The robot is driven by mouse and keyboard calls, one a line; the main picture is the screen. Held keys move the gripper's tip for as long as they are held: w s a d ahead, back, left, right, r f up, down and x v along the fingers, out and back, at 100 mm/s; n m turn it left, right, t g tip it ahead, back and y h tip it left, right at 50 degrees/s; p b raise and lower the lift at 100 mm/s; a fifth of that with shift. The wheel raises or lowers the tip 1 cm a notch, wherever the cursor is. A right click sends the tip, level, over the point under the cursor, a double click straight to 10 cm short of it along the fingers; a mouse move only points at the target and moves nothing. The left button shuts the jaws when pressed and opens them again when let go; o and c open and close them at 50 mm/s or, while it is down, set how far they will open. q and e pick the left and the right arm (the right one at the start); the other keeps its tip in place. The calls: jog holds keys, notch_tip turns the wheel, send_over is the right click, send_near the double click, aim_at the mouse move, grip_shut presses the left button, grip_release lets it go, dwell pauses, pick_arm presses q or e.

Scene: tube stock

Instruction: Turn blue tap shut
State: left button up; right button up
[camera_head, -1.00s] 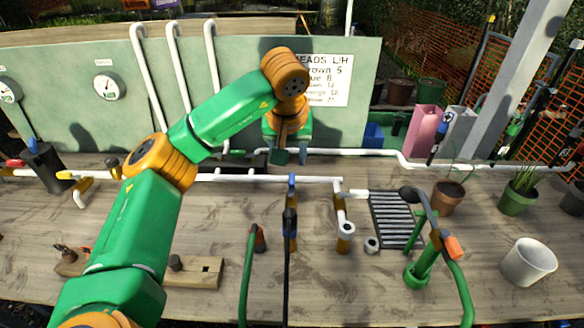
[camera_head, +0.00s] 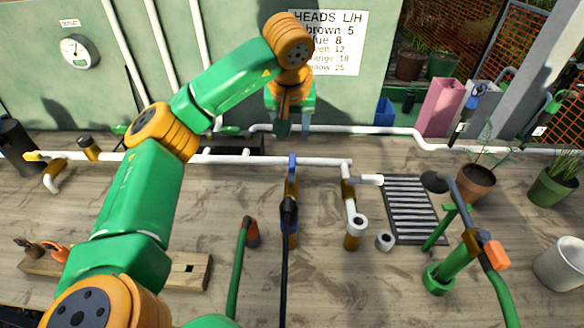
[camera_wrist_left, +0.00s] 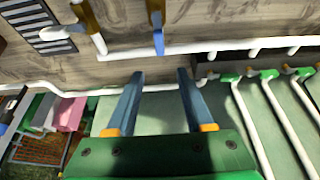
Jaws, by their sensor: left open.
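The blue tap (camera_head: 292,167) is a narrow blue lever at the white pipe (camera_head: 235,159), where a brass-coloured branch leads toward me. The lever runs in line with this branch and across the pipe. It also shows in the left wrist view (camera_wrist_left: 158,42), ahead of my fingers. My left gripper (camera_head: 293,127) points down behind the pipe in the head view, beyond the tap. In the left wrist view my left gripper (camera_wrist_left: 160,75) is open and empty, its two fingers apart. The lever lies near the gap's middle, with no contact visible. My right gripper is not in view.
A black hose (camera_head: 286,220) hangs at the branch's near end. A second branch with a brass-coloured fitting (camera_head: 353,240) stands to the right, beside a slatted grate (camera_head: 411,211). A green pump (camera_head: 447,274) stands farther right. A green panel (camera_head: 200,75) rises behind.

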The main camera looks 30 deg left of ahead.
pick_arm(q)
jog(key=b, duration=0.3)
send_near(292, 160)
notch_tip(292, 160, down, 2)
jog(key=x, duration=0.2)
jog(key=p+x, duration=0.1)
jog(key=x, duration=0.3)
jog(key=shift+w+a+p, duration=0.2)
jog(key=shift+w+p, duration=0.1)
jog(key=shift+w, duration=0.05)
jog(key=shift+w+f, duration=0.15)
jog(key=shift+f, duration=0.1)
grip_shut()
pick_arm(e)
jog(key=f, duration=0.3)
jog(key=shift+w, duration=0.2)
pick_arm(q)
jog(key=shift+r, duration=0.1)
